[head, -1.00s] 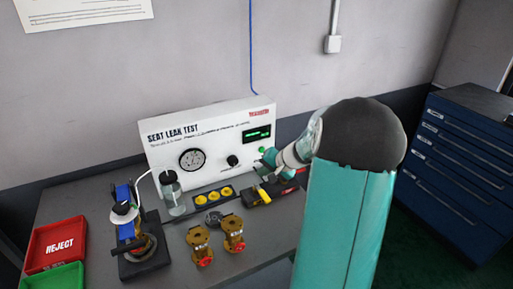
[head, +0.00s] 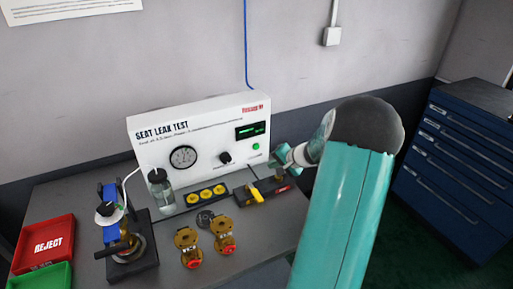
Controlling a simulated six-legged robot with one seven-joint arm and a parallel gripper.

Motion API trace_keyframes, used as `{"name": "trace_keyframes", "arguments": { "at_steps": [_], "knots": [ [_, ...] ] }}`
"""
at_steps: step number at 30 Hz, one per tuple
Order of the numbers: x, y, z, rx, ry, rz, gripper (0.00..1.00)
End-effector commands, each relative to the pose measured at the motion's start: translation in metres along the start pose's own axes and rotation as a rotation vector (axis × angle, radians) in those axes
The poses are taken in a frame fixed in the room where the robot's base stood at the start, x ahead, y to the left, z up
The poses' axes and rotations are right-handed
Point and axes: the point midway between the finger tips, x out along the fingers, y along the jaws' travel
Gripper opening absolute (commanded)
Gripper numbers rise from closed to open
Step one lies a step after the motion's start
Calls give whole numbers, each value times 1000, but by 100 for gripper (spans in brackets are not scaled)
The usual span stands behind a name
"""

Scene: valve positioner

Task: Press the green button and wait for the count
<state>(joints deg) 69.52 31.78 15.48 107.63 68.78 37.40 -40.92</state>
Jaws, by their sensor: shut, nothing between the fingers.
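The white seat leak test panel (head: 205,150) stands at the back of the bench. Its green button (head: 256,146) is in full view at the right, below the lit green display (head: 251,130); the digits are too small to read. My gripper (head: 277,158) is just right of and slightly below the button, apart from it in the picture. Its fingers are small and look shut, with nothing visible in them. Part of my arm covers the bench's right side.
A gauge (head: 183,157) and a black knob (head: 225,158) are on the panel. A bottle (head: 161,190), two brass valves (head: 222,235), a clamp fixture (head: 130,240), a yellow-handled tool (head: 255,193) and a red reject tray (head: 45,243) are on the bench.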

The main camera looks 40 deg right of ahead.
Motion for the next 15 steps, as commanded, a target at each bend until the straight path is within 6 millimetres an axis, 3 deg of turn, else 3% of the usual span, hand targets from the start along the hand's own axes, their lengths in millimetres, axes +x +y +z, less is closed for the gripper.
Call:
{"name": "trace_keyframes", "arguments": {
  "at_steps": [15],
  "knots": [
    [47, -33, -34, -4, -4, -1, 0]
  ]
}}
